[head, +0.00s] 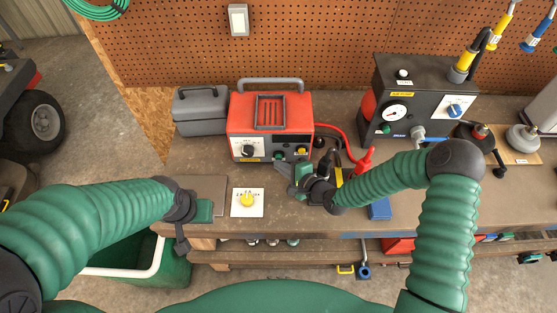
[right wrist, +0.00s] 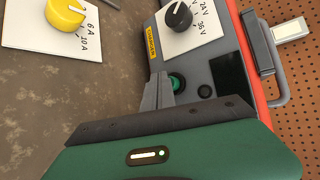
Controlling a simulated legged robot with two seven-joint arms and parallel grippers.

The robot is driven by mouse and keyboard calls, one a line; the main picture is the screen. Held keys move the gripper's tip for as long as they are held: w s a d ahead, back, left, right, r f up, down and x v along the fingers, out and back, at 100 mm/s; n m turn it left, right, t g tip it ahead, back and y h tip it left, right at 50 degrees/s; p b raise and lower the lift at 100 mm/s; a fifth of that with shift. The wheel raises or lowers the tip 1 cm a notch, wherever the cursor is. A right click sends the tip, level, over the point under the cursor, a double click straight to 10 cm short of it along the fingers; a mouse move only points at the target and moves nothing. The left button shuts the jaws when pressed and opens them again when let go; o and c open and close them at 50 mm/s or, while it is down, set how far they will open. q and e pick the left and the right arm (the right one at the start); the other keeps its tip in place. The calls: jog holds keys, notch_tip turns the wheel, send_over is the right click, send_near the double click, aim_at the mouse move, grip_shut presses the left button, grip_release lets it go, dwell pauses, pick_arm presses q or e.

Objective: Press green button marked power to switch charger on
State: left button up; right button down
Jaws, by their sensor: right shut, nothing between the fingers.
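The red charger (head: 270,112) stands on the bench, its front panel facing me. No power marking is readable. My right gripper (head: 283,169) is shut and empty in front of the panel. In the right wrist view its grey fingertips (right wrist: 160,88) are close beside the green button; I cannot tell whether they touch it. My left gripper (head: 203,211) is at the bench's front edge; its fingers are not clear.
A white plate with a yellow knob (head: 247,200) lies left of my right gripper. A grey toolbox (head: 200,110) stands left of the charger. A black unit with a gauge (head: 420,101) stands to the right. A red cable and clamp (head: 364,161) lie beside the charger.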

jog(key=shift+w, duration=0.3)
jog(key=shift+s, duration=0.1)
jog(key=shift+s+d, duration=0.15)
jog(key=shift+s, duration=0.95)
jog(key=shift+s+p, duration=0.45)
jog(key=shift+s, duration=0.1)
jog(key=s, duration=0.5)
jog(key=shift+p, duration=0.35)
